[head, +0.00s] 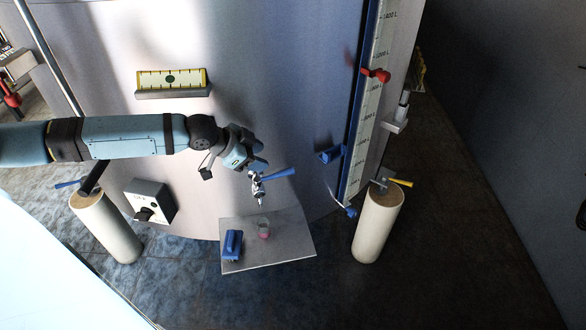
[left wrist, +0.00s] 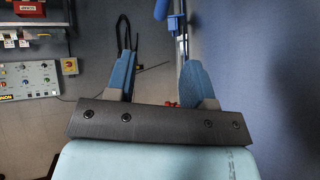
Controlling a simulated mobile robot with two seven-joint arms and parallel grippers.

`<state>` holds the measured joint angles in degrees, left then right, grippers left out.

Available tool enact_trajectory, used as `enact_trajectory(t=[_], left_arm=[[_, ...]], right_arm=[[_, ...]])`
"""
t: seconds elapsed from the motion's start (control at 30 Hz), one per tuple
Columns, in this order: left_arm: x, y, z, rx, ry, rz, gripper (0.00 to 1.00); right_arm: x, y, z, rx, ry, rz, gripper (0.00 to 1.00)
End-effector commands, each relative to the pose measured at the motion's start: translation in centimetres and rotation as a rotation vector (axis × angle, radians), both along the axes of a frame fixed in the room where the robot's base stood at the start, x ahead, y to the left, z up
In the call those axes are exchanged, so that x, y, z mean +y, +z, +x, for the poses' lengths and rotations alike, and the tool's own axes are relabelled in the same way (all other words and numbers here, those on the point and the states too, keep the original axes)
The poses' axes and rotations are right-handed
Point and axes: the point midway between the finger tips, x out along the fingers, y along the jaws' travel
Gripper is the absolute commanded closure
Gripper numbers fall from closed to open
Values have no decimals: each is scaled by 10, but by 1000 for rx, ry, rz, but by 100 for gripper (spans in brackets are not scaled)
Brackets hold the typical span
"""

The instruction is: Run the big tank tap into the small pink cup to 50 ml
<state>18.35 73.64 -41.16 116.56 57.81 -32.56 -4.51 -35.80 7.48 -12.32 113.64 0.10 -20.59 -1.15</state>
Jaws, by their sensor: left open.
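The big tank (head: 290,60) is a wide, shiny metal wall. A small metal tap (head: 258,192) with a blue lever (head: 281,174) comes out low on it. The small pink cup (head: 264,229) looks clear with pink at its bottom and stands on a grey shelf (head: 290,252) below the tap. Its fill level is too small to read. My left gripper (head: 258,163) is just above the tap, close to the lever; I cannot tell whether they touch. In the left wrist view its two blue fingers (left wrist: 158,76) are apart with nothing between them. My right gripper is out of view.
A blue object (head: 232,245) stands on the shelf left of the cup. Cream posts stand left (head: 108,228) and right (head: 377,225). A dark-knobbed control box (head: 150,202) is low on the left. A level gauge (head: 372,95) with a red marker runs up the tank's right.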

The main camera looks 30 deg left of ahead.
Motion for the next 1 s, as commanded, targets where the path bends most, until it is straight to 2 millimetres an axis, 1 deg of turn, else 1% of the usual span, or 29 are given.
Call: enact_trajectory(t=[0.13, 0.27, 0.5, 0.7, 0.8, 1.0], left_arm=[[-3, -7, 7, 1, 3, -3, 52], [-13, -20, 20, 1, 0, -4, 52], [-32, -54, 52, 1, 2, -4, 52], [-44, -79, 73, 1, 1, -1, 52], [-48, -88, 79, 1, 2, -1, 52], [-51, -95, 85, 0, 1, 0, 52]], right_arm=[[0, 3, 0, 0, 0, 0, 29], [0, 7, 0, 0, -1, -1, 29], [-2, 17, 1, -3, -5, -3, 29], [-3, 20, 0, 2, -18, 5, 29], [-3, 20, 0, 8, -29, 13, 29], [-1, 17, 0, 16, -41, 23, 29]])
